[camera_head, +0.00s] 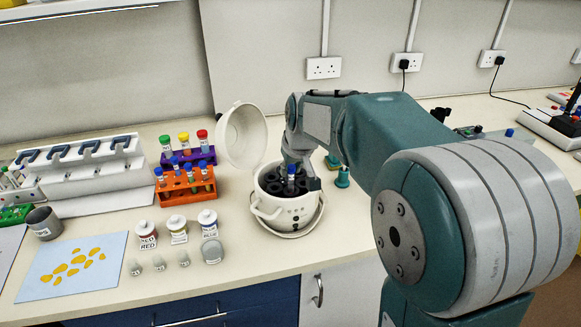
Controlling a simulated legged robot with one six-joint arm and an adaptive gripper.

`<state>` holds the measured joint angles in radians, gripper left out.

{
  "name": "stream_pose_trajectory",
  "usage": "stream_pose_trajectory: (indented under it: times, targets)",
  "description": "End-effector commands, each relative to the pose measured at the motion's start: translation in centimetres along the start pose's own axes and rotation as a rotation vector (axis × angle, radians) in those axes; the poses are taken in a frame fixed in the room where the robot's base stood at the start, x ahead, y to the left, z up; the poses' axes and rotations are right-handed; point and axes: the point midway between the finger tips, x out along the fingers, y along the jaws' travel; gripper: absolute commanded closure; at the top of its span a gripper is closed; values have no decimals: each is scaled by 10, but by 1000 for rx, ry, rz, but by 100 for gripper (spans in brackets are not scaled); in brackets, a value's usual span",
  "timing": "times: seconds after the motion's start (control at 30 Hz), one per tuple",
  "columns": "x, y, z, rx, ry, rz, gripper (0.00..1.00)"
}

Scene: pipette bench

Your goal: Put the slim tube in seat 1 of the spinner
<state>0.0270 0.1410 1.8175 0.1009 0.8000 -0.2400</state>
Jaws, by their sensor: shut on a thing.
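The spinner (270,212) is a white pot-shaped centrifuge with its round lid (243,136) open at the back left. Dark seats show inside its rim; I cannot read which is seat 1. My gripper (296,182) reaches down over the spinner's opening from behind and right. It is shut on the slim tube (291,172), which has a blue cap and stands about upright. The tube's lower end is within or just above the dark rotor; I cannot tell which, as the bowl and fingers hide it.
An orange rack (187,188) with blue-capped tubes and a purple rack (186,157) with coloured caps stand left of the spinner. Several bottles and small vials are at the front left. A teal piece (342,178) stands close to the spinner's right.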

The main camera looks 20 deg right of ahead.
Motion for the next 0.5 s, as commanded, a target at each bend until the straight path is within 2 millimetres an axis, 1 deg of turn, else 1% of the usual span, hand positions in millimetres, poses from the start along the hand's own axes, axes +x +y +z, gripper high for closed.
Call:
stream_pose_trajectory:
  times: [0.5]
  targets:
    - [13, 0, 5, 0, -1, 0, 96]
